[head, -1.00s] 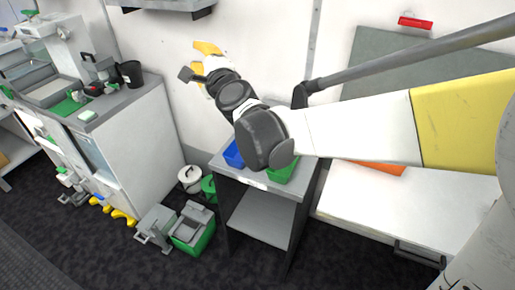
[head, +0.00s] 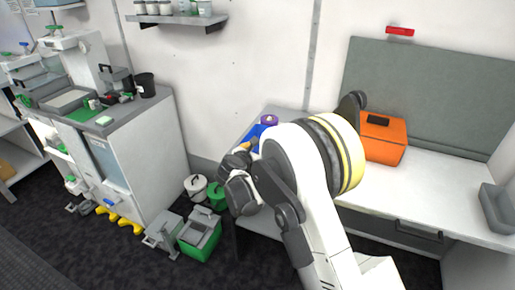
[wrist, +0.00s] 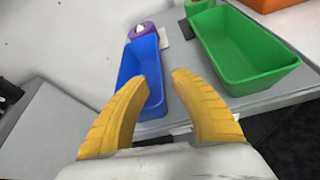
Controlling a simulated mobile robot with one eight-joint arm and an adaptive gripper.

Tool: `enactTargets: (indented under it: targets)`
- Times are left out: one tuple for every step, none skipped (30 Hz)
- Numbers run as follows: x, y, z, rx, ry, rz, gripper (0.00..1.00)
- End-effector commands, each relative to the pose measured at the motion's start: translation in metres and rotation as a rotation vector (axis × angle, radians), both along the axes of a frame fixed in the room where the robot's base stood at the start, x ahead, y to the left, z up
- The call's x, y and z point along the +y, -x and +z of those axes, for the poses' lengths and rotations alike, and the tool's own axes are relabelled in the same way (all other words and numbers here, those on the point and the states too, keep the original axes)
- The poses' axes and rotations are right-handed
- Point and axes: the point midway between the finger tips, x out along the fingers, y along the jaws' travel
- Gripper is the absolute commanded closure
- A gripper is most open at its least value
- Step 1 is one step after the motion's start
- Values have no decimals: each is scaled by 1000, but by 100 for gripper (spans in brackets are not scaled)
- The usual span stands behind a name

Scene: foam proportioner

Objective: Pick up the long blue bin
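The long blue bin (wrist: 150,58) stands on a grey table in the wrist view, with its near end between and just beyond my fingertips. My gripper (wrist: 160,78) is open, its two yellow fingers apart. The left finger overlaps part of the bin in the picture; I cannot tell whether it touches. In the head view a part of the blue bin (head: 258,131) shows behind my arm, and my gripper (head: 246,146) is mostly hidden by my wrist.
A longer green bin (wrist: 240,50) stands right of the blue bin. A purple roll (wrist: 141,30) sits behind it. An orange box (head: 383,140) rests on the white bench to the right. Green and white containers (head: 200,232) stand on the floor to the left.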

Motion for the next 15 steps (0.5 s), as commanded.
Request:
enactTargets:
  targets:
    - [-2,-6,-4,-1,1,-1,71]
    - [-3,-9,-5,-1,0,0,71]
    - [-4,-12,-6,-1,1,0,71]
    - [-4,-14,-6,-1,1,1,71]
    - [-5,-16,-7,-1,1,1,71]
    - [-6,-19,-8,-1,2,1,71]
    - [-7,-23,-10,-1,2,0,71]
    - [-8,-26,-12,-1,2,0,71]
    - [-9,-32,-15,-1,2,0,71]
    - [-11,-37,-17,-2,2,0,71]
    - [-12,-42,-19,-1,1,0,71]
    - [-14,-48,-22,-1,1,0,71]
    - [-15,-52,-23,-1,1,1,71]
    - [-15,-55,-24,-1,1,1,71]
    - [-16,-58,-25,-1,2,2,71]
